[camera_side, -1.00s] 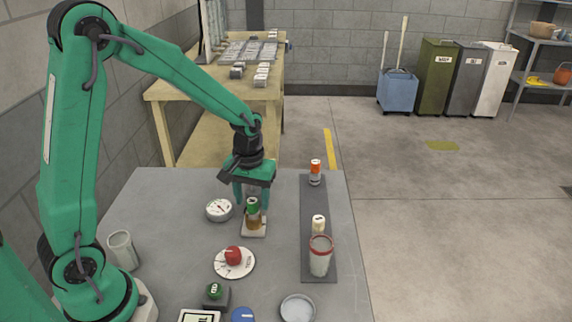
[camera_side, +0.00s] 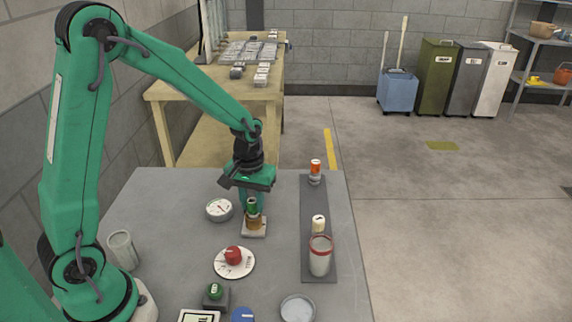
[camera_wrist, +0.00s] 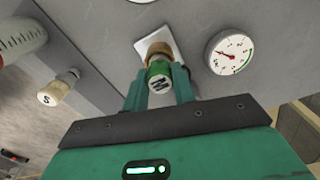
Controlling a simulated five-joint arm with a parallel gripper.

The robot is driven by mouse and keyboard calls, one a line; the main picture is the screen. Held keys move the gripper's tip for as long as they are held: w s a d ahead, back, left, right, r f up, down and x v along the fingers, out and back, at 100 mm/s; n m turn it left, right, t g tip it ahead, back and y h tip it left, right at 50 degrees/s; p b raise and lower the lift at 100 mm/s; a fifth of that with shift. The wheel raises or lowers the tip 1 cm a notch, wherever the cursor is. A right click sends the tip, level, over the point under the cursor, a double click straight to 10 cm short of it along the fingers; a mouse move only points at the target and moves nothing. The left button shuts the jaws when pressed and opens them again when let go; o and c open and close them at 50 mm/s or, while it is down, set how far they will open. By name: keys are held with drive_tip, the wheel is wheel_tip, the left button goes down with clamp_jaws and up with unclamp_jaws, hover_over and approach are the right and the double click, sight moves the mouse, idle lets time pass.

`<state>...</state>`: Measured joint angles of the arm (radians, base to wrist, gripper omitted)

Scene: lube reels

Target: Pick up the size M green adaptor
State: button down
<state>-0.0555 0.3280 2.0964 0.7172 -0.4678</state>
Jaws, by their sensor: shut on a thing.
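The green adaptor (camera_side: 252,207), marked M on its end in the wrist view (camera_wrist: 158,84), sits above a brown-orange part (camera_side: 254,222) on a small pale plate (camera_side: 248,234). My gripper (camera_side: 252,200) points down over it. In the wrist view my gripper (camera_wrist: 160,88) has a finger on each side of the green adaptor and is shut on it. The brown part (camera_wrist: 160,49) shows just beyond the green in that view. I cannot see any gap between the adaptor and the brown part.
A round gauge (camera_side: 219,210) stands close on the left. A dark strip (camera_side: 313,203) on the right bears an orange-topped piece (camera_side: 315,169), a cream piece marked S (camera_wrist: 58,88) and a red-rimmed cup (camera_side: 320,256). A red knob on a white dial (camera_side: 233,271) lies in front.

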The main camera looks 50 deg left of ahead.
sight(253, 200)
drive_tip(key=shift+r, duration=0.1)
drive_tip(key=shift+r, duration=0.45)
wheel_tip(253, 200, up, 3)
drive_tip(key=shift+r, duration=0.2)
drive_tip(key=s+d+r, duration=0.5)
drive_tip(key=d+r, duration=0.1)
drive_tip(key=d, duration=0.4)
drive_tip(key=shift+s+d+r, duration=0.15)
drive_tip(key=shift+s+r, duration=0.05)
drive_tip(key=shift+r, duration=0.1)
drive_tip(key=shift+w, duration=0.1)
